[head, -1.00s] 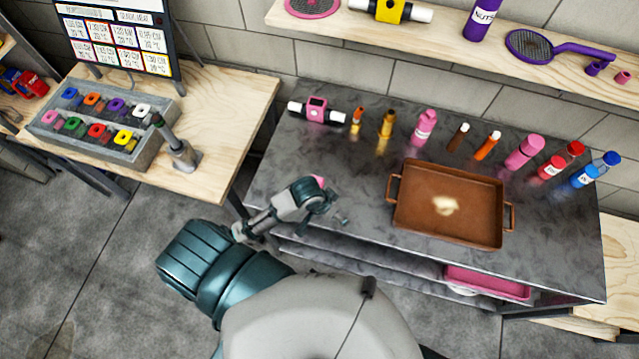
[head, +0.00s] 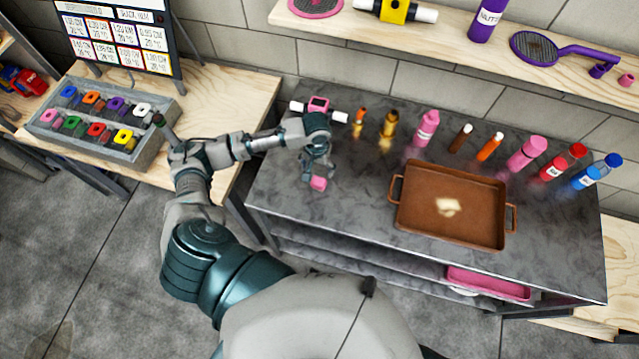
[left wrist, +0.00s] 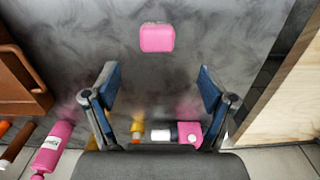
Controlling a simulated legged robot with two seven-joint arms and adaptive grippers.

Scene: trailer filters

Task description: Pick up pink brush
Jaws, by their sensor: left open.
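A small pink block-shaped thing (head: 318,183) lies on the dark marbled table near its left side. It also shows beyond the fingertips in the left wrist view (left wrist: 157,37). I cannot tell whether it is the pink brush; no bristles show. My left gripper (head: 312,172) hangs fingers down over the table, just behind the block. In the left wrist view its two blue-padded fingers (left wrist: 159,75) are spread, with nothing between them. A pink-bodied tool with white ends (head: 319,104) lies behind the gripper. My right gripper is not in view.
A brown pan (head: 405,222) with a pale lump stands right of the gripper. Several bottles and shakers, including a pink bottle (head: 426,128), line the table's back. A wall shelf (head: 440,32) runs above. A wooden table (head: 240,100) adjoins at left.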

